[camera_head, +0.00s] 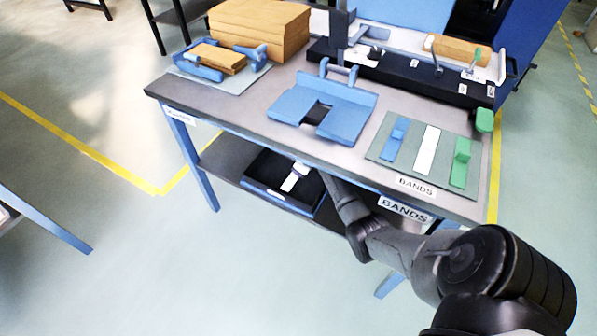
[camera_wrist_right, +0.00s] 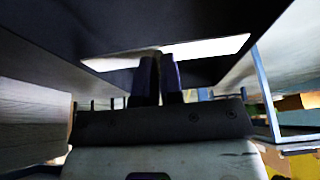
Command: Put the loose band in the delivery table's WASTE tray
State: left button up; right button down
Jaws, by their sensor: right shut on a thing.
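My right arm reaches in below the front edge of the delivery table, toward a dark blue tray (camera_head: 262,192) on the lower shelf. In the right wrist view my right gripper (camera_wrist_right: 158,62) is shut on a long white band (camera_wrist_right: 210,48), which sticks out to both sides of the fingertips. In the head view a white band-like piece (camera_head: 290,183) shows over the tray; I cannot tell whether it touches the tray's floor. The gripper's fingers are mostly hidden there by the tabletop. My left gripper is not in view.
The tabletop (camera_head: 240,110) overhangs the shelf. On it are a mat (camera_head: 378,153) with blue, white and green bands, a blue cradle (camera_head: 290,103), stacked brown blocks (camera_head: 258,25) and a black rail with a kraft roll (camera_head: 458,50). A table leg (camera_head: 192,165) stands left of the tray.

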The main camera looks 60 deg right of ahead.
jog(key=shift+f, duration=0.4)
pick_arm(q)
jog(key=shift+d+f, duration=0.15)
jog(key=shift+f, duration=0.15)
pick_arm(e)
jog(key=shift+r, duration=0.1)
jog(key=shift+f, duration=0.6)
jog(key=c, duration=1.3)
grip_release()
